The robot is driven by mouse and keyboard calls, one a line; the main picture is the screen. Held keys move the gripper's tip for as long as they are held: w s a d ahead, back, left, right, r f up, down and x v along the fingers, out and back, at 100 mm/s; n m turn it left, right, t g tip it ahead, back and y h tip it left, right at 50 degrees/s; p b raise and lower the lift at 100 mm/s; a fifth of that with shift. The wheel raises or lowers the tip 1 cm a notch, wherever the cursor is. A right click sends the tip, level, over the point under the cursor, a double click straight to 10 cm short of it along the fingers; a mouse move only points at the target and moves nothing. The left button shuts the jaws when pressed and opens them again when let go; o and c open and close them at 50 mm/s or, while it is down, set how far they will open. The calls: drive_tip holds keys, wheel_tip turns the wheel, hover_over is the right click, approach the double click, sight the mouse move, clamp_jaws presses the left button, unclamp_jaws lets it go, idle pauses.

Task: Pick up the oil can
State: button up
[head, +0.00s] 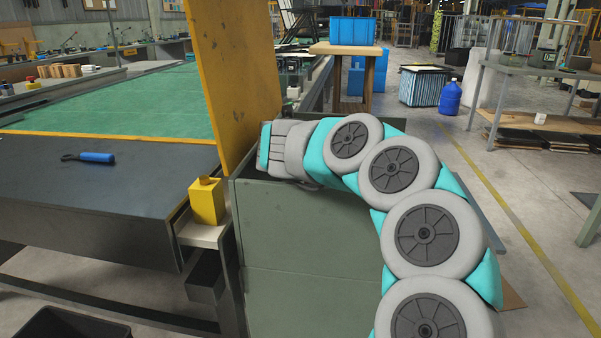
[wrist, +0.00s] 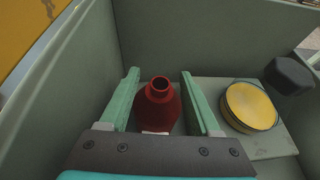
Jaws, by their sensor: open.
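A dark red can (wrist: 160,108) with a round open neck, which looks like the oil can, stands upright in the wrist view, inside a grey-green bin (wrist: 180,40). My gripper (wrist: 159,75) is open, with one green finger on each side of the can. Gaps show between the fingers and the can, and its lower front is hidden by the gripper's base. In the head view the bin (head: 310,255) stands in front of me and my arm reaches over its rim; the fingers and the can are hidden there.
A yellow round tin (wrist: 248,107) and a dark angular object (wrist: 289,76) are right of the can in the bin. A tall yellow board (head: 235,70) rises behind the bin. A yellow box (head: 207,200) and a blue-handled tool (head: 90,157) are to the left.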

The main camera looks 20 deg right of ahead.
clamp_jaws()
idle(0.5)
idle(0.8)
